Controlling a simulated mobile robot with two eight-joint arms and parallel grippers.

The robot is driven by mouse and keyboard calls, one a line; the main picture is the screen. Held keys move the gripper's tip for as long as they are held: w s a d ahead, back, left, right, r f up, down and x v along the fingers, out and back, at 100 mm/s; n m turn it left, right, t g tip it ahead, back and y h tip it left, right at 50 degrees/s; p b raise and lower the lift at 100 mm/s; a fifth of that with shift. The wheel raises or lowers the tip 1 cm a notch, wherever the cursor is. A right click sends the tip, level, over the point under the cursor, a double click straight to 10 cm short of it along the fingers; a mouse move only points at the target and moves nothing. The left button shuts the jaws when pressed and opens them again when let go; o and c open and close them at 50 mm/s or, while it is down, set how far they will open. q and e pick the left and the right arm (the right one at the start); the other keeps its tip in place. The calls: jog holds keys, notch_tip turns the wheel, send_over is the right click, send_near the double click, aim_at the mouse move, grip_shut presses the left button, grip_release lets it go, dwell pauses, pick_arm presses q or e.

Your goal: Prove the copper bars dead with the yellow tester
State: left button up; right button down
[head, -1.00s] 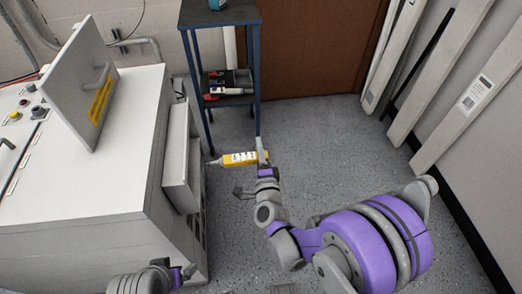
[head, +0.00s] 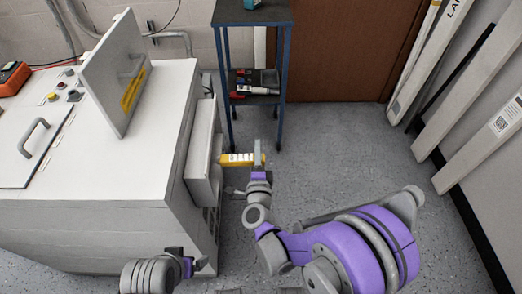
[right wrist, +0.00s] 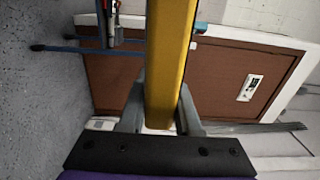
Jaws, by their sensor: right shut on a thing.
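The yellow tester (head: 240,159) is a long yellow body with a white label, held roughly level beside the white cabinet. My right gripper (head: 258,160) is shut on its right end. In the head view its left end meets the edge of the grey box (head: 203,155) on the cabinet's side. The tip is hidden there, and I cannot tell if it touches anything. In the right wrist view the tester (right wrist: 170,60) runs up between the fingers (right wrist: 160,112). My left gripper (head: 200,264) is low in front of the cabinet, its jaws unclear. No copper bars show.
The white cabinet (head: 110,180) has a raised panel (head: 112,75) on top. An orange meter (head: 12,78) lies at its far left. A blue-framed cart (head: 284,75) with tools stands behind. Long pale panels lean on the right wall (head: 480,140). The floor between is clear.

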jog(key=shift+a, duration=0.65)
dwell(1.7)
jog(key=d, duration=0.7)
jog(key=shift+b, duration=0.35)
